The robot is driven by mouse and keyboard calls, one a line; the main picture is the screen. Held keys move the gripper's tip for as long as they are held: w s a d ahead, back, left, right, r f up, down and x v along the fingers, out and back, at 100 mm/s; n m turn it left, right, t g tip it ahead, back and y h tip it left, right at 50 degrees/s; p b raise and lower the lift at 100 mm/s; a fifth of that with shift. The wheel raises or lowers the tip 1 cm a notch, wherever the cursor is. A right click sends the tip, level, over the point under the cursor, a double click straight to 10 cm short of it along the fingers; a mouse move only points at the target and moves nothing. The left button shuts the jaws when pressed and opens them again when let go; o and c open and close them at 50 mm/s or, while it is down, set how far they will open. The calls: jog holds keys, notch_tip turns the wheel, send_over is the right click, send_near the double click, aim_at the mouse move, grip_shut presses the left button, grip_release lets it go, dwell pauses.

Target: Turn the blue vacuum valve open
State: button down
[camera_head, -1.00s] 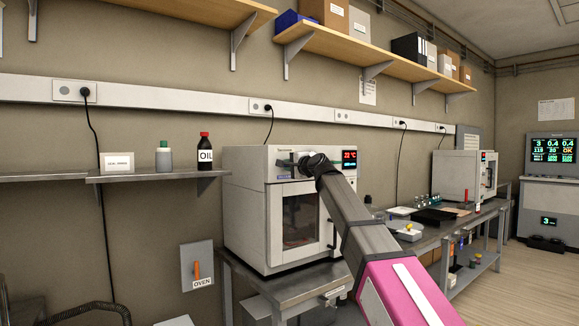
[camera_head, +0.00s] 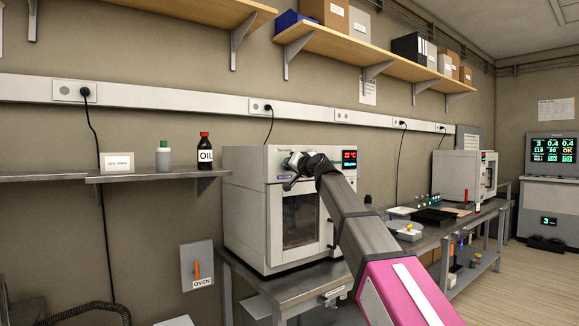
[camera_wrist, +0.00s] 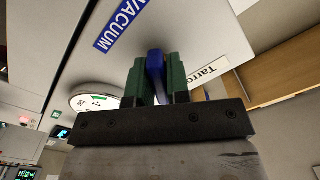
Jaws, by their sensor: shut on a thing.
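The blue vacuum valve's handle (camera_wrist: 155,64) is a narrow blue bar in the wrist view, between the green fingers of my gripper (camera_wrist: 154,80). The gripper is shut on it. A blue VACUUM label (camera_wrist: 121,24) is on the pale panel beside it. In the head view my gripper (camera_head: 289,170) is at the upper front of the white vacuum oven (camera_head: 246,208), left of its red and blue display (camera_head: 349,160). There the wrist and fingers hide the valve handle.
A round gauge (camera_wrist: 95,97) is on the panel close to the fingers. The oven stands on a metal table (camera_head: 288,291). A shelf (camera_head: 150,175) with an OIL bottle (camera_head: 205,153) is at left. An orange OVEN lever (camera_head: 197,270) is on the wall below.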

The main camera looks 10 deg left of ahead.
jog(key=n, duration=0.6)
jog(key=shift+n, duration=0.4)
dwell(0.4)
jog(key=c, duration=1.1)
grip_release()
jog(key=shift+c, duration=0.2)
jog(key=shift+s, duration=0.1)
jog(key=v, duration=1)
jog(key=shift+s+d, duration=0.25)
jog(key=shift+d, duration=0.05)
